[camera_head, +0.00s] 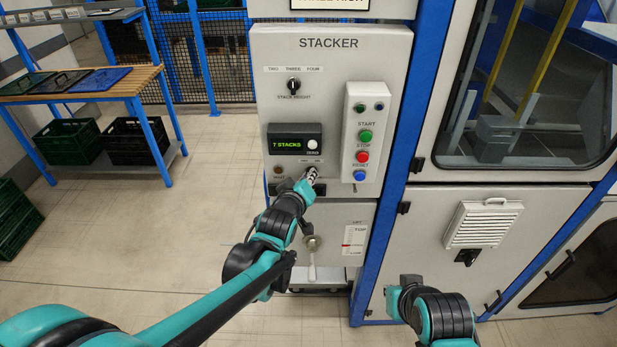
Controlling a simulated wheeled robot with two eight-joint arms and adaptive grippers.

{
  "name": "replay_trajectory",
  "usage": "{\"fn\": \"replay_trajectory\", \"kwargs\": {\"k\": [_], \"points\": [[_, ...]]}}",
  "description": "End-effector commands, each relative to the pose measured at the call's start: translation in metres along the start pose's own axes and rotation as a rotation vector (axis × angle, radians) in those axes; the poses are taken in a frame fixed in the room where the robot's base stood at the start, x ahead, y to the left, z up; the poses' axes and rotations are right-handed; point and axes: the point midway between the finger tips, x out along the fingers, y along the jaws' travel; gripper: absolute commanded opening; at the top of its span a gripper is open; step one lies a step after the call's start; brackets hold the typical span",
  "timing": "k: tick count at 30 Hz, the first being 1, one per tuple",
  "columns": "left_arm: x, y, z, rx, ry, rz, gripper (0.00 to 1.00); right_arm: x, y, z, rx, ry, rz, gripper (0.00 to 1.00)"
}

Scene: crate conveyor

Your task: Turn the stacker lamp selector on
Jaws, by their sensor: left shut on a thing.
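The grey STACKER panel (265,95) stands upright in the middle of the view. My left gripper (311,176) is at the lower part of this panel, below the small display. It is shut on the lamp selector, which the fingers mostly hide, so I cannot tell which way its knob points. Small labels show just above the fingertips. A dark round lamp (278,170) sits to the left of the gripper. My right gripper (400,298) is low in the view, in front of the lower cabinet and away from the panel; its jaws cannot be made out.
A stack height knob (293,86) and a green-lettered display (287,143) are above the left gripper. A button box (352,112) with green, red and blue buttons is close on its right. A lift lever (312,258) is below. Open floor lies left.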

Motion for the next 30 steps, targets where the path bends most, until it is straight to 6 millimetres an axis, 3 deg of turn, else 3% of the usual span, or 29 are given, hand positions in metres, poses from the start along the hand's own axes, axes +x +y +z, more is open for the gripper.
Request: {"fn": "replay_trajectory", "kwargs": {"k": [11,30], "points": [[0.001,0.004,-0.001,0.175,0.0,-0.071,0.0,-0.007,0.0,-0.005,0.0,0.0,0.0,0.0],[0.003,0.008,0.003,0.732,0.001,-0.3,0.0,-0.013,0.0,-0.009,0.0,0.0,0.0,0.0]]}}
